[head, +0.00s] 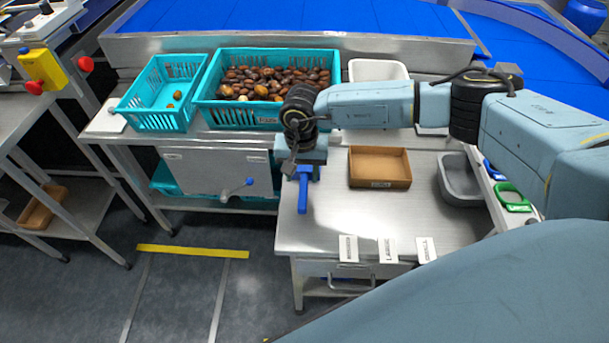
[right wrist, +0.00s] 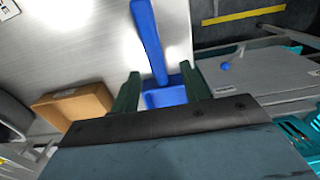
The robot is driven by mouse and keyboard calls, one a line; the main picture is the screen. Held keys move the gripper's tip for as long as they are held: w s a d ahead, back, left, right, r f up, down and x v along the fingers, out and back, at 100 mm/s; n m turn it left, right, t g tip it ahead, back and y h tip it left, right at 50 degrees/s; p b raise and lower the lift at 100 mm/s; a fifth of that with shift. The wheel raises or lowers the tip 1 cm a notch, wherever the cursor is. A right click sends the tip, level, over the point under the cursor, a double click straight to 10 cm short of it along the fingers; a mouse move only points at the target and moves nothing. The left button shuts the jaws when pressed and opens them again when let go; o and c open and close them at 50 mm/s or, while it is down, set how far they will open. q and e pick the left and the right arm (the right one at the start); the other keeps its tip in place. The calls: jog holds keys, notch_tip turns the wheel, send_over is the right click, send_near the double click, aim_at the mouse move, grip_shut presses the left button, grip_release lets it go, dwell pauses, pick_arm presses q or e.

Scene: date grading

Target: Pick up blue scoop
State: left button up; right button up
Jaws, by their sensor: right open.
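The blue scoop (head: 303,197) lies on the steel table near its left edge, its handle toward the front in the head view. In the right wrist view the scoop (right wrist: 149,35) has its handle running away from my gripper. Its bowl end lies between the two fingers and is partly hidden by the gripper body. My right gripper (right wrist: 160,72) is open, with one finger on each side of the scoop. I cannot tell whether the fingers touch it. In the head view the right wrist covers the area just behind the scoop. My left gripper is not in view.
A brown tray (head: 380,183) sits right of the scoop, with a grey bin (head: 459,197) beyond it. A teal crate of dates (head: 264,119) and a smaller teal crate (head: 150,121) stand behind. Several label cards (head: 387,250) line the front. The middle front of the table is bare.

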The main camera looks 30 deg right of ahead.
aim_at(304, 185)
jog(key=f, duration=0.5)
jog(key=shift+s+d, duration=0.1)
jog(key=shift+s, duration=0.2)
jog(key=shift+c, duration=0.4)
grip_shut()
